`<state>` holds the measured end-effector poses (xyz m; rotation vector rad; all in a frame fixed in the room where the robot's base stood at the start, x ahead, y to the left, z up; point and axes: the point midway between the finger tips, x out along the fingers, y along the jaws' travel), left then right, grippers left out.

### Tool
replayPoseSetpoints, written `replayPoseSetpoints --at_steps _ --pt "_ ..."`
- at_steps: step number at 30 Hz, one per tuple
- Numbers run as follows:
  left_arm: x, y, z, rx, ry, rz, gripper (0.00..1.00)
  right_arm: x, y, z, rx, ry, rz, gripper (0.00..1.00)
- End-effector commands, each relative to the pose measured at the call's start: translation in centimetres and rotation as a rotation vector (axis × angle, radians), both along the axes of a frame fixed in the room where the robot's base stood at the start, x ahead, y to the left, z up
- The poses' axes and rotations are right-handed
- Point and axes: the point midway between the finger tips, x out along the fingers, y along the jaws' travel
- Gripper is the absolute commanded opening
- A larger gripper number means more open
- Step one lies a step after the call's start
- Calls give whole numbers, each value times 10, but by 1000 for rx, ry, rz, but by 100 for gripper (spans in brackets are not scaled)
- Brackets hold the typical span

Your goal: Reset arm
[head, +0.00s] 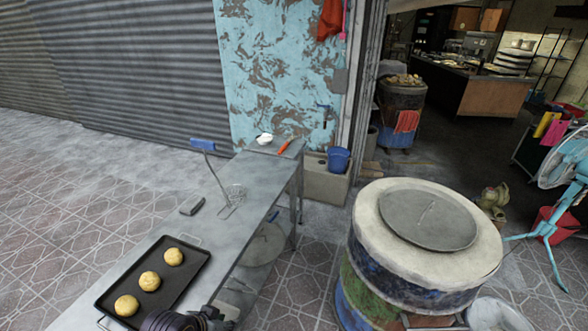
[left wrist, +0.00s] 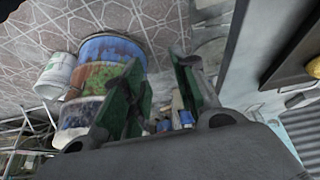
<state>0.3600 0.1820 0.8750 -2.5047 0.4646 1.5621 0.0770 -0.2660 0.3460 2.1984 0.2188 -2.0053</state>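My left gripper (left wrist: 156,62) is open in the left wrist view, with its two fingers apart and nothing between them. A dark part of my arm or gripper shows at the bottom edge of the head view, beside the near right corner of a black tray (head: 193,272). The tray lies on the metal table (head: 222,216) and holds three round buns (head: 149,281). The tray's edge also shows at the right of the left wrist view (left wrist: 284,68). My right gripper is not in view.
The barrel oven (head: 380,240) stands right of the table, its lid (head: 428,218) on top. On the table are a blue-handled wire tool (head: 203,144), a small grey block (head: 192,206) and a red-handled item (head: 284,147). A blue bucket (head: 339,160) stands behind. Floor at left is clear.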

Motion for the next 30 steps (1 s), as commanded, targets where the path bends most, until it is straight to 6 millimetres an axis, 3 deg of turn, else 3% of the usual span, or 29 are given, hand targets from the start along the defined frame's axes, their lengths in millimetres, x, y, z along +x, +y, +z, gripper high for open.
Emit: replayPoseSetpoints --at_steps 15,30 --pt "-35 42 -1 106 134 186 29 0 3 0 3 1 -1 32" --pt "-22 39 -58 107 150 176 29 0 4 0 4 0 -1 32"
